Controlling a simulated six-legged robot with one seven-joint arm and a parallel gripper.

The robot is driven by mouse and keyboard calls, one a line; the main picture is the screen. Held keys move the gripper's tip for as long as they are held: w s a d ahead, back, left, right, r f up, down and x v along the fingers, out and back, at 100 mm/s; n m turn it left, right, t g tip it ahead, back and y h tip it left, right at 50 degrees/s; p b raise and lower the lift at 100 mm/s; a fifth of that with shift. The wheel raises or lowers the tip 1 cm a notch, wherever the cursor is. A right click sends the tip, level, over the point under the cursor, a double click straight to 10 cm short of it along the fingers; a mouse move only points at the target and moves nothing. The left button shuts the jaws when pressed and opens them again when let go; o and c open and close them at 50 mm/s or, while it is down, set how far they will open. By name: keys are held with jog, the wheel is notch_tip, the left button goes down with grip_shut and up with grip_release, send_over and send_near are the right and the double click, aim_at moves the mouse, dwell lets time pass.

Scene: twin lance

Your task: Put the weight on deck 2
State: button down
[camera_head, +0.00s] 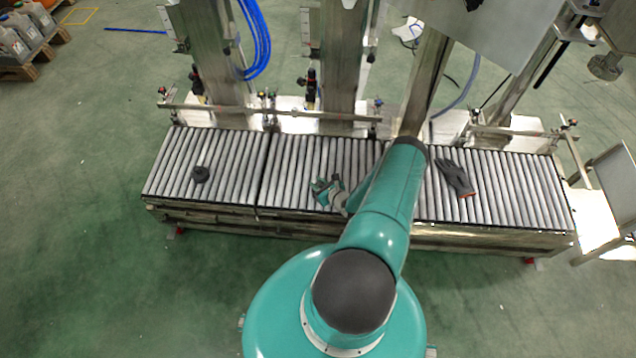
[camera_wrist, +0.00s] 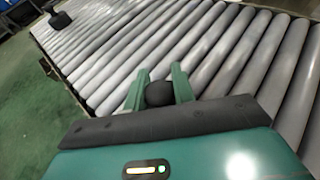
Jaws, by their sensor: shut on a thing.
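My gripper (camera_head: 325,190) is over the middle stretch of the roller conveyor (camera_head: 290,165), near its front edge. In the wrist view, its two teal fingers (camera_wrist: 159,90) are shut on a dark rounded thing (camera_wrist: 159,94); only its top shows, and I cannot tell whether it touches the rollers. A black, knobbed, weight-like thing (camera_head: 200,174) sits on the left conveyor section, apart from my gripper. It also shows at the top left of the wrist view (camera_wrist: 60,19). I cannot tell which dark thing is the weight. No deck number is readable.
A dark glove (camera_head: 456,177) lies on the right conveyor section, right of my arm. Metal columns and a rail (camera_head: 270,111) stand behind the conveyor. The rollers between my gripper and the left black thing are clear. Green floor (camera_head: 90,230) lies in front and left.

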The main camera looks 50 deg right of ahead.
jog(key=c, duration=1.2)
grip_release()
jog(key=shift+f, duration=0.15)
jog(key=shift+o, duration=0.2)
jog(key=shift+s+r, duration=0.15)
jog(key=shift+r, duration=0.05)
jog(key=v, duration=1.1)
jog(key=shift+s, duration=0.3)
